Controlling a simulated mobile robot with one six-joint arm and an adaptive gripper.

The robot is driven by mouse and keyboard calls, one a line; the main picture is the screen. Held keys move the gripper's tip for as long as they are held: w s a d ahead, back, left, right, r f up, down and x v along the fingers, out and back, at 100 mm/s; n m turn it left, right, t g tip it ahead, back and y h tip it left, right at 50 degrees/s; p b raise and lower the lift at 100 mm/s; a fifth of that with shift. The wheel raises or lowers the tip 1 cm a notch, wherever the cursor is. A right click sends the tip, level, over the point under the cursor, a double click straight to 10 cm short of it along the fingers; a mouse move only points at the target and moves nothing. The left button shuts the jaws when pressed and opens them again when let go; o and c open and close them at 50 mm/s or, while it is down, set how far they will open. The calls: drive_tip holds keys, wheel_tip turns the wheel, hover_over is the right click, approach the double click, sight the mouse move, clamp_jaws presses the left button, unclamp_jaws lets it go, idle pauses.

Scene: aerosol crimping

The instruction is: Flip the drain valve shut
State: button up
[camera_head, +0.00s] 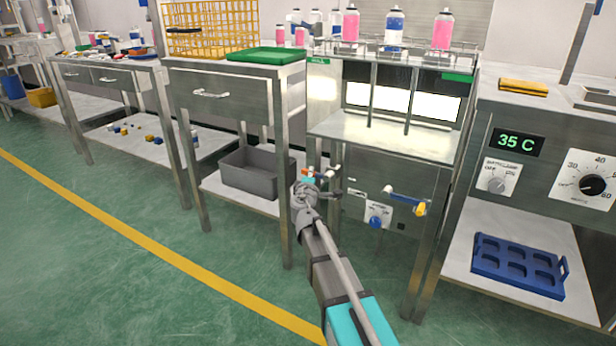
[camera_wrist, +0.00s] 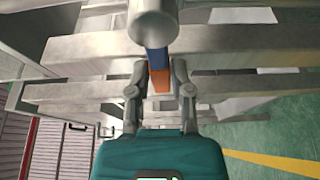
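A valve lever with a blue shank (camera_wrist: 157,60) and an orange tip (camera_wrist: 160,82) shows below a round grey pipe end (camera_wrist: 152,26) in the wrist view. My gripper (camera_wrist: 160,72) has its two fingers apart, one on each side of the lever. Contact with the lever is not clear. In the head view my gripper (camera_head: 309,187) is low beside the bench's right leg, with an orange-red bit (camera_head: 308,179) just past it. It partly hides the fitting. Which lever is the drain valve is not readable.
Another blue lever (camera_head: 402,196) with a yellow end sticks out of the cabinet front, right of a blue knob (camera_head: 376,221). A grey bin (camera_head: 258,172) stands on the lower shelf. Bench legs and rails are close around my gripper. The green floor (camera_head: 150,270) is clear.

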drive_tip(key=o, duration=0.3)
drive_tip(key=shift+a, duration=0.15)
drive_tip(key=shift+o, duration=0.2)
drive_tip(key=shift+a, duration=0.1)
drive_tip(key=shift+s, duration=0.1)
drive_tip(key=v, duration=1.2)
